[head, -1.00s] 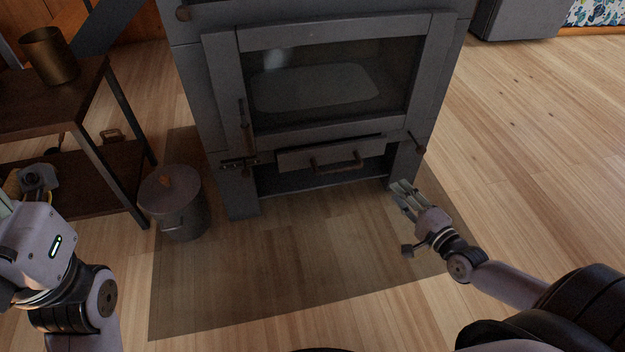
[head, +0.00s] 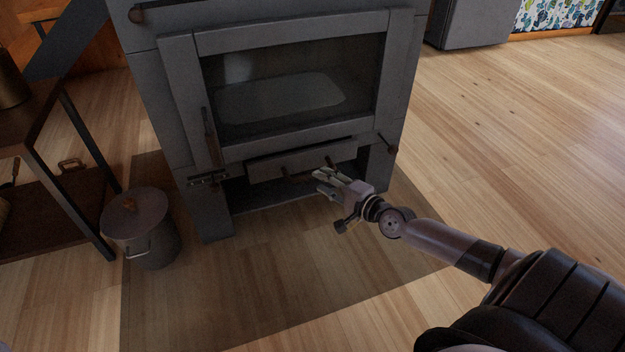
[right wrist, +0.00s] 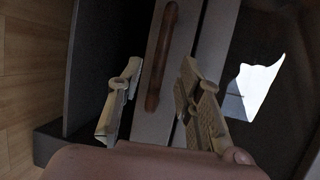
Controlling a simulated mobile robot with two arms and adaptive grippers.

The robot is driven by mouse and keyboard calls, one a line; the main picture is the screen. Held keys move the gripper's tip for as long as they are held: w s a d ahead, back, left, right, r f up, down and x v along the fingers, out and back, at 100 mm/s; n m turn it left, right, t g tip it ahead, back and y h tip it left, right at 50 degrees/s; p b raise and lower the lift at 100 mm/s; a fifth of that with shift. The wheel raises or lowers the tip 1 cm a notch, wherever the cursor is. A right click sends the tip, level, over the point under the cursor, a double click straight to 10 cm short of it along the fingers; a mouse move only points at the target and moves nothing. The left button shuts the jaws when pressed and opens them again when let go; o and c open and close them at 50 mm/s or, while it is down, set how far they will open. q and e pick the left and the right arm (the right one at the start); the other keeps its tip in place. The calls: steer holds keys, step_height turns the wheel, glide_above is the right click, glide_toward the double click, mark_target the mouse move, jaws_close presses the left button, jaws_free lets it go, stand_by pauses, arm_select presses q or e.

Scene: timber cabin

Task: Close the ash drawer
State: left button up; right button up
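The ash drawer (head: 268,168) is the grey panel low in the stove, under the glass door. Its front appears to stand out from the stove body, with a dark gap along its top edge. My right gripper (head: 322,183) is in front of the drawer's right half and covers part of the brown handle. In the right wrist view the handle (right wrist: 162,55) runs up the drawer front (right wrist: 192,50), between and beyond the two spread fingers (right wrist: 158,97). The gripper is open and holds nothing; I cannot tell whether it touches the drawer. My left gripper is out of view.
The stove (head: 160,110) stands on a dark floor mat (head: 250,290). A lidded metal bucket (head: 150,245) stands left of it, beside a dark shelf unit (head: 50,205). A small latch knob (head: 389,147) sticks out on the stove's right. The floor to the right is clear.

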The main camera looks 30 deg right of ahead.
steer(key=b+x, duration=0.1)
steer(key=x, duration=0.4)
steer(key=shift+w, duration=0.1)
steer(key=shift+c, duration=0.4)
jaws_close()
stand_by(0.4)
